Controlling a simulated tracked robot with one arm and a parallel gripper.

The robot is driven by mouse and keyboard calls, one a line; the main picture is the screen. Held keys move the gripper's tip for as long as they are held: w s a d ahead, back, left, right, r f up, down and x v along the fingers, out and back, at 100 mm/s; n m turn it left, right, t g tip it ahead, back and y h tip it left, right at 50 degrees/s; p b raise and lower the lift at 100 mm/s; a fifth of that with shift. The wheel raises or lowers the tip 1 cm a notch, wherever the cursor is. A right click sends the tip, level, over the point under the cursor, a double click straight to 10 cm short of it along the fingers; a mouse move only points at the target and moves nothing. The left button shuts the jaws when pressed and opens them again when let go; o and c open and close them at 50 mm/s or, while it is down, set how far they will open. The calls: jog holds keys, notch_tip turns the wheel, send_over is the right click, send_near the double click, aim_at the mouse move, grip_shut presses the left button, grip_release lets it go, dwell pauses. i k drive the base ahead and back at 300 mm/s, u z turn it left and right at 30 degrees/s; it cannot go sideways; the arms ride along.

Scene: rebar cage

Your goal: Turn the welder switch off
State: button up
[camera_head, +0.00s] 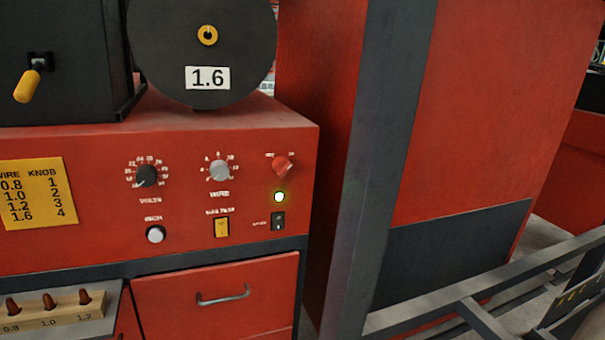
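The red welder front panel (90,235) fills the left of the view. A red rotary switch (282,166) sits at its upper right, its handle slanted; the small marks around it are too small to read. A black VOLTS knob (147,176), a grey WIRE knob (220,170), a yellow rocker (222,227) and a white INCH button (155,234) sit further left. My gripper is not in view.
A dark wire spool (205,50) marked 1.6 and a yellow-handled crank (28,85) are above the panel. A drawer (215,292) and a tip rack (52,311) are below. A grey post (375,160) stands right of the panel; dark rails (480,282) cross lower right.

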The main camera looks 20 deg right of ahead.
aim_at(281, 165)
jog(key=z, duration=0.05)
jog(key=i, duration=1)
jog(key=u, duration=0.05)
